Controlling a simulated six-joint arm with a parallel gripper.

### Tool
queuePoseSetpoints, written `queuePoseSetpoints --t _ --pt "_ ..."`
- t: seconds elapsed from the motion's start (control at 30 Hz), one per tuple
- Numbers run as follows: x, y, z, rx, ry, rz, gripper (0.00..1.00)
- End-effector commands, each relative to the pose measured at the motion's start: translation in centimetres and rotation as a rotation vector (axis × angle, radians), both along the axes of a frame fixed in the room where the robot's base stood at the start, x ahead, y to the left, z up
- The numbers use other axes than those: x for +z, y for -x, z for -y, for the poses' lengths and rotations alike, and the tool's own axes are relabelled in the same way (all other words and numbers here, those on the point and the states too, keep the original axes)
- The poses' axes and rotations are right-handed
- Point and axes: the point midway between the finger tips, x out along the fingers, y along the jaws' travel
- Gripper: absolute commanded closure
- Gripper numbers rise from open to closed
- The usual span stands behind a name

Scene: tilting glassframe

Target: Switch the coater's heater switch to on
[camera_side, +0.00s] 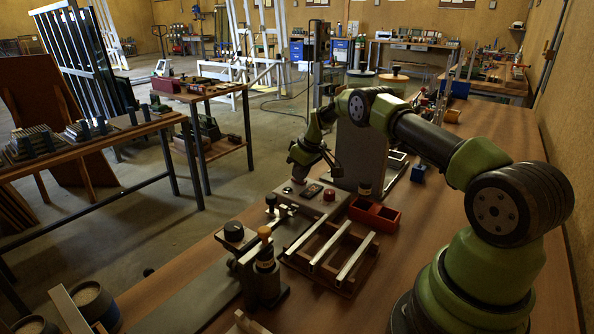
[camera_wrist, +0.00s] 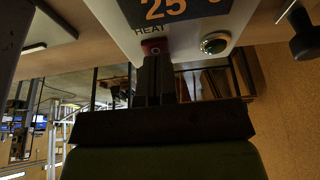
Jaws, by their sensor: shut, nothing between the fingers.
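The coater's control box (camera_side: 318,204) is a pale box on the bench in the side view. Its dark display (camera_side: 312,190) shows an orange "25" in the wrist view (camera_wrist: 172,8). Below the label "HEAT", the small red heater switch (camera_wrist: 154,44) is partly hidden by my finger tips; its position cannot be told. My gripper (camera_wrist: 154,62) is shut and empty, its tips at the lower edge of the switch; contact cannot be told. In the side view my gripper (camera_side: 298,178) is over the left end of the box.
A round metal-ringed button (camera_wrist: 215,43) sits right of the switch. A red knob (camera_side: 330,195) stands on the box. A red tray (camera_side: 374,216), a slatted wooden rack (camera_side: 330,256) and an upright grey panel (camera_side: 360,155) are close by. Bare bench lies right of the rack.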

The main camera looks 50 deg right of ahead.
Motion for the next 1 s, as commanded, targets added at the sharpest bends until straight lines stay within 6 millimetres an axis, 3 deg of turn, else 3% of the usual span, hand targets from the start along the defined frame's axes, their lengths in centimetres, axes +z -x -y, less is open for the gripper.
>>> queuePoseSetpoints --t 0.47,0.57,1.0 --pt "0.4 0.3 0.0 -0.002 -0.001 -0.002 1.00" --pt "1.7 0.5 0.0 -0.002 0.000 -0.001 1.00" --pt "10.7 3.1 0.0 -0.003 0.001 -0.001 1.00"
